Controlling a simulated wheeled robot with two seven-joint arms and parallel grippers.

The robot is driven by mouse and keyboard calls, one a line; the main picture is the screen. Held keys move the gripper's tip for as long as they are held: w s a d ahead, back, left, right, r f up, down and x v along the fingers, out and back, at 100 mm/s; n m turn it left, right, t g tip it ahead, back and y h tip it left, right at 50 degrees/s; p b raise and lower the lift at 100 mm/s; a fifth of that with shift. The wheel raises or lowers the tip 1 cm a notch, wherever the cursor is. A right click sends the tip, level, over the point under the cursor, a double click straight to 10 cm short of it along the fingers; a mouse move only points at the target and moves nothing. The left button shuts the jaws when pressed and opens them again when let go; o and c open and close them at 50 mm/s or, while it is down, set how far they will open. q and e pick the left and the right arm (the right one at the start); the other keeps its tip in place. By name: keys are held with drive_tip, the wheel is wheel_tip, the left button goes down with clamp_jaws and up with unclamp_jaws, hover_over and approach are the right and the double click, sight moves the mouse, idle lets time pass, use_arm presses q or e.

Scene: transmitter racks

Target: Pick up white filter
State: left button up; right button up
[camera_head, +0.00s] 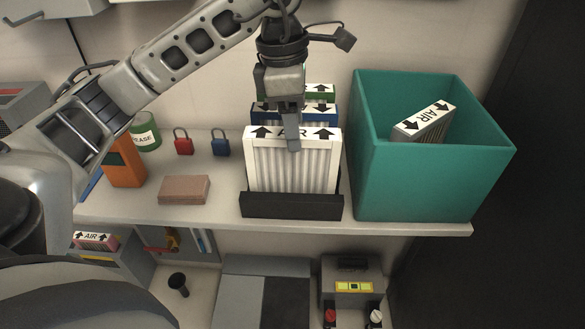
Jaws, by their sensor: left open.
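The white filter (265,170) stands upright at the front of a black holder (290,207) on the shelf. Its white top edge carries black arrows and lettering. My left gripper (292,140) points down over the middle of that top edge and is open. One finger shows in front of the filter's face; the other finger is hidden. I cannot tell whether the finger touches the filter. A blue-topped filter (322,113) and a green-topped filter (320,95) stand behind the white one. My right gripper is not in view.
A teal bin (425,180) with a white-edged filter (424,122) inside stands close on the right. A brown block (185,190), red padlock (183,143), blue padlock (221,144), orange box (124,165) and green can (145,132) sit left. The shelf edge (400,229) lies in front.

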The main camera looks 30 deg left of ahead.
sight(293, 169)
use_arm(q)
wheel_tip(293, 169, down, 5)
clamp_jaws()
idle(0.3)
drive_tip(key=shift+r, duration=0.15)
